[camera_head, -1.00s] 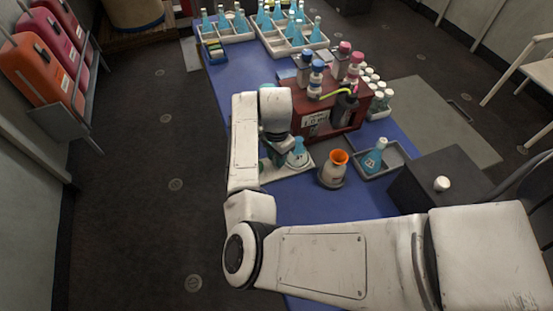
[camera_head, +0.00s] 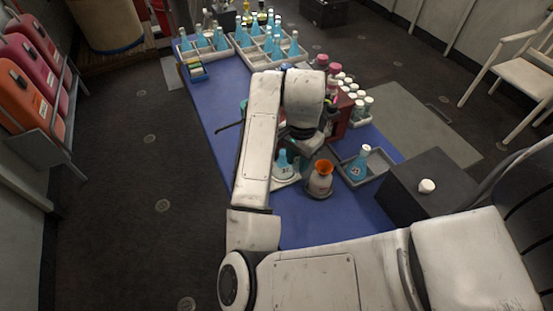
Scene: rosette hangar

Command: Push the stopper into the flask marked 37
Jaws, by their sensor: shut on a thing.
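My gripper (camera_head: 303,133) points down at the end of my bent arm, above the middle of the blue table. My arm covers most of it, and its fingertips and what they hold are hidden. A blue flask (camera_head: 283,166) with a dark mark stands on a pale base just below and left of the gripper, partly covered by my arm. I cannot read either number for sure. I cannot make out the stopper.
A red box (camera_head: 343,119), partly hidden, and white-capped jars (camera_head: 358,103) are behind. Racks of blue flasks (camera_head: 246,50) fill the far end. A dark block (camera_head: 432,180) stands at right.

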